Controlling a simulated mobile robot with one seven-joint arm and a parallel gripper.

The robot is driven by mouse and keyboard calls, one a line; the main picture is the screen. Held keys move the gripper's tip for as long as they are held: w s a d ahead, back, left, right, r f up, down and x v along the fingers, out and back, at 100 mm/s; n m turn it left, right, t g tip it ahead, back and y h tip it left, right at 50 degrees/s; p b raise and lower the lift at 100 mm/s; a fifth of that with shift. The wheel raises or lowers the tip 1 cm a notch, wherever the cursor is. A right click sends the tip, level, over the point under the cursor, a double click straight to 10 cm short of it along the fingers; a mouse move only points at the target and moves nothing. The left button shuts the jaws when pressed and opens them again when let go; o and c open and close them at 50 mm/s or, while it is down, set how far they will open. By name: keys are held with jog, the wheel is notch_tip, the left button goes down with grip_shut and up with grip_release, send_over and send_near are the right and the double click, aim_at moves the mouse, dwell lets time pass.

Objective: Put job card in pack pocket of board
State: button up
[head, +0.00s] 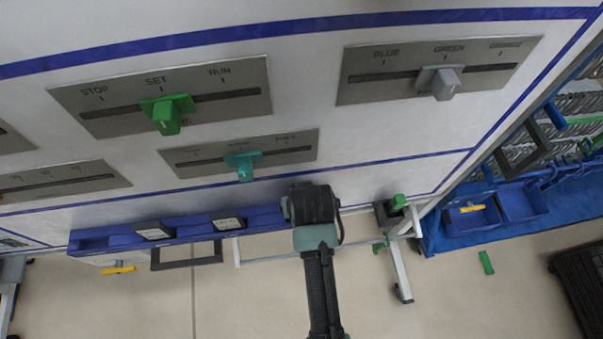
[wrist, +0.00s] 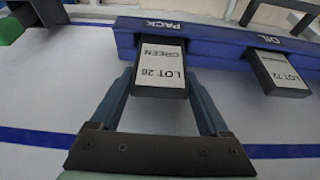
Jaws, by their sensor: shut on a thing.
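The job card (wrist: 160,66), a dark block with a white label reading "LOT 26 GREEN", sits between my gripper's fingers (wrist: 162,78) in the wrist view. My gripper is shut on it. The card's far end meets the blue rail at the pocket marked PACK (wrist: 163,27); how deep it is in the pocket I cannot tell. In the head view my gripper (head: 312,208) is at the right end of the board's blue rail (head: 185,233) and hides the card and the pack pocket.
A second card, "LOT 72" (wrist: 279,73), stands in the OIL pocket beside it, and another card (head: 153,230) is further left. Sliders with green (head: 167,112), teal (head: 243,164) and grey (head: 441,80) knobs stick out above. Blue bins (head: 522,202) are at the right.

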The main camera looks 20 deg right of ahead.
jog(key=shift+f, duration=0.55)
jog(key=shift+f, duration=0.1)
jog(key=o, duration=1.2)
jog(key=shift+r, duration=0.2)
jog(key=v, duration=1.1)
jog(key=shift+s+r+b, duration=0.3)
jog(key=shift+r, duration=0.05)
